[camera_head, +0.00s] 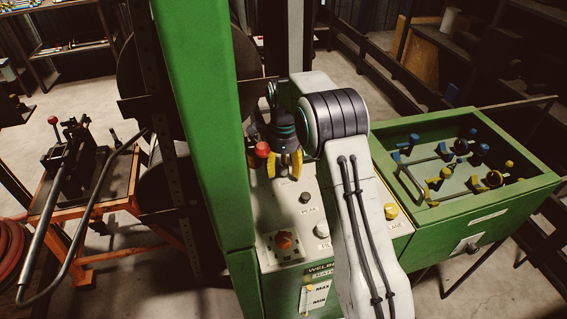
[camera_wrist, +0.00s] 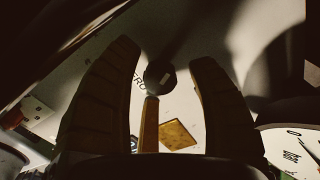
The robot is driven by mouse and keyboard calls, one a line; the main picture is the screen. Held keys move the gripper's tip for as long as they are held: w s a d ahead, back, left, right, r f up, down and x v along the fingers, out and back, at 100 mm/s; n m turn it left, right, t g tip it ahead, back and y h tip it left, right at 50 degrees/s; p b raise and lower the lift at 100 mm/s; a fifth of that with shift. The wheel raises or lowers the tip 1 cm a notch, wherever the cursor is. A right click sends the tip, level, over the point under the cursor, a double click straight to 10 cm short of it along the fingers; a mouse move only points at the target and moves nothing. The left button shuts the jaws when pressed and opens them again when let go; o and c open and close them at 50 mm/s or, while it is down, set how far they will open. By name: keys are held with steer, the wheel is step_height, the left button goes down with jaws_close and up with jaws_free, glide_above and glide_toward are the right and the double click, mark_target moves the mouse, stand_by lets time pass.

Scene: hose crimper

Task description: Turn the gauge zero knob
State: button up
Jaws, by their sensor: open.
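In the wrist view a dark round knob (camera_wrist: 160,77) sits on a pale panel, with partly hidden lettering ending in "RO" beside it. My gripper (camera_wrist: 168,66) is open, one finger on each side of the knob, with gaps visible between knob and fingers. I cannot tell the height of the fingertips over the panel. In the head view my gripper (camera_head: 286,165) has yellow fingers and points down at the back of the machine's pale control panel (camera_head: 275,215). The zero knob cannot be made out there, as my gripper and arm cover that area.
A red ball (camera_head: 262,149) is just left of my gripper. The panel also has a black knob (camera_head: 305,196), an orange-red button (camera_head: 284,240) and a white knob (camera_head: 322,230). A green post (camera_head: 195,120) stands close on the left. A green bin (camera_head: 465,170) of fittings is right.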

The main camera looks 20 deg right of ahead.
mark_target(284, 167)
step_height(284, 167, up, 12)
stand_by(0.6)
stand_by(0.5)
steer(key=s+r+n+t, duration=0.1)
steer(key=s+r+n, duration=0.35)
steer(key=s, duration=0.35)
steer(key=s+r+n+t, duration=0.1)
steer(key=s+r+n, duration=0.2)
steer(key=s+n, duration=0.4)
steer(key=s+f+n+t, duration=0.1)
steer(key=s+f+n, duration=0.2)
steer(key=s, duration=0.6)
steer(key=s+f+n+t, duration=0.1)
steer(key=s+f+n, duration=0.2)
steer(key=s+n, duration=0.3)
steer(key=shift+s+n, duration=0.35)
steer(key=shift+s, duration=1.3)
steer(key=shift+c, duration=0.2)
